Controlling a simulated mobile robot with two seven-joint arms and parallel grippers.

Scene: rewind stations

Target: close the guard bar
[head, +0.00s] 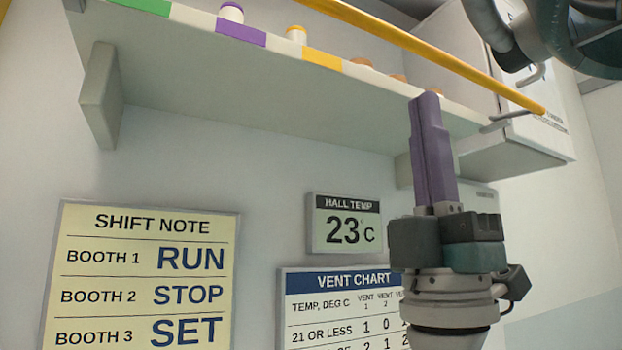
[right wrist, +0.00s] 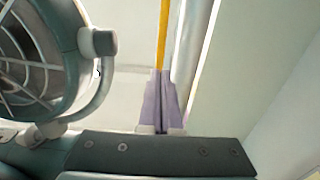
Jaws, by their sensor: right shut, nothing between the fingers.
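The guard bar is a long yellow bar (head: 440,60) running slantwise above the shelf's front edge in the head view, from the top edge down to an end at the right near a white box. It also shows in the right wrist view (right wrist: 163,40), upright just beyond my fingertips. My right gripper (head: 425,98) points up with its purple fingers together and empty. Its tips are below the bar in the head view; whether they touch it I cannot tell. The closed fingers show in the right wrist view (right wrist: 160,78). My left gripper is not in view.
A shelf (head: 250,95) with colored tags holds several small capped containers, partly hidden. A white box (head: 520,150) is at its right end. A caged round fixture (right wrist: 45,55) is close on the left in the right wrist view. Wall signs, including a shift note (head: 145,275), hang below.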

